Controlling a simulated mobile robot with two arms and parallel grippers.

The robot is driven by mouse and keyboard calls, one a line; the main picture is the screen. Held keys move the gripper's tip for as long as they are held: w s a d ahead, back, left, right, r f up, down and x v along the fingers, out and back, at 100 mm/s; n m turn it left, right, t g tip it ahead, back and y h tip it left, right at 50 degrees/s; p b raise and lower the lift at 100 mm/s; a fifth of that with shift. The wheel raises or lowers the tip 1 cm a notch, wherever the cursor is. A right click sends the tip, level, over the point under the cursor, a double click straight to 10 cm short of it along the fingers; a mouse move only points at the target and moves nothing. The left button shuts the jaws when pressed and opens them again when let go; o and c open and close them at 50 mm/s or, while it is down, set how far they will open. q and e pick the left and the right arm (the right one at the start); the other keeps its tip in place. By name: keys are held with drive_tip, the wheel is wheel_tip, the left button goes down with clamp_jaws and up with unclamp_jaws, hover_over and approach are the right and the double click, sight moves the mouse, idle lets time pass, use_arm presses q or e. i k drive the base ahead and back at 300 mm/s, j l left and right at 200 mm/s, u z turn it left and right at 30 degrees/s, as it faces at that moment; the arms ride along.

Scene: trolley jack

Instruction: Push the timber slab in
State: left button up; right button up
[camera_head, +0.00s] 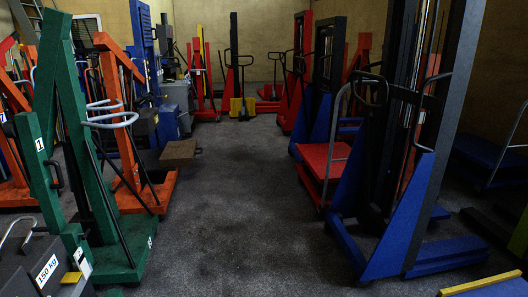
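A brown, flat-topped block (180,153) sits low on the floor left of the middle aisle. It may be the timber slab, but its material cannot be made out for sure. It stands just beyond the orange lifter (148,194), near a grey machine. No trolley jack can be clearly picked out. Neither of my grippers is in view.
A green lifter (96,190) stands at the near left, beside a dark box with a "150 kg" label (47,270). A blue lifter (400,225) and a red platform cart (320,165) stand at right. The grey floor aisle (245,190) between them is clear.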

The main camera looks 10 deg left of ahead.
sight(180, 153)
drive_tip(key=i+j+u, duration=0.25)
drive_tip(key=i, duration=0.85)
drive_tip(key=i+j+u, duration=0.1)
drive_tip(key=i+u, duration=0.2)
drive_tip(key=i, duration=3.05)
drive_tip(key=i+u, duration=0.15)
drive_tip(key=i, duration=0.3)
drive_tip(key=i+l+u, duration=0.2)
drive_tip(key=i, duration=0.2)
drive_tip(key=i+l+u, duration=0.15)
drive_tip(key=i, duration=0.3)
drive_tip(key=i+u, duration=0.2)
drive_tip(key=u, duration=0.4)
